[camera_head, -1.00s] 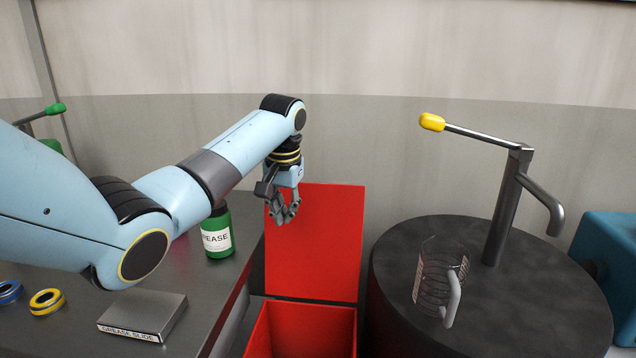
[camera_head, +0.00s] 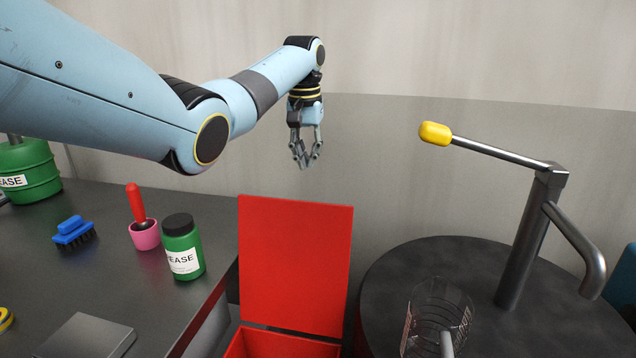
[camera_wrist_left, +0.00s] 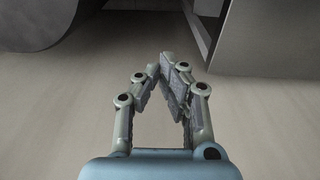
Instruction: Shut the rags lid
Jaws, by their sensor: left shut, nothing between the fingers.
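The red rags lid (camera_head: 295,262) stands upright, open, at the back of the red rags bin (camera_head: 278,345), whose lower part is cut off by the bottom of the head view. My left gripper (camera_head: 306,164) is above the lid's top edge and apart from it, pointing down. Its fingers are shut and empty. In the left wrist view the fingers (camera_wrist_left: 170,62) meet at the tips with nothing between them, over a pale floor. The lid cannot be made out in the wrist view. My right gripper is not in view.
A dark round drum top (camera_head: 480,275) with a yellow-tipped lever (camera_head: 436,134) and a clear jug (camera_head: 438,315) is at right. The left bench holds a green grease jar (camera_head: 183,247), a pink cup (camera_head: 144,234) and a blue brush (camera_head: 74,232).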

